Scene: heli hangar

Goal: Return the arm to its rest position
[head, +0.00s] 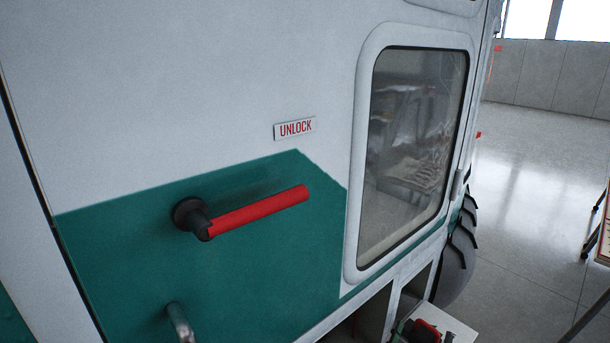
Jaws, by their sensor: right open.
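The red door handle (258,213) sticks out from its black pivot (190,215) on the green part of the helicopter door (150,110). It points right and slightly up in the picture, below the UNLOCK label (295,129). No gripper touches it. My left gripper is not in view.
A metal grab handle (181,323) sticks out below the red handle. The door window (412,145) reflects the hangar. A dark-legged stand (592,238) is at the right edge. Open grey floor (535,170) lies right of the helicopter.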

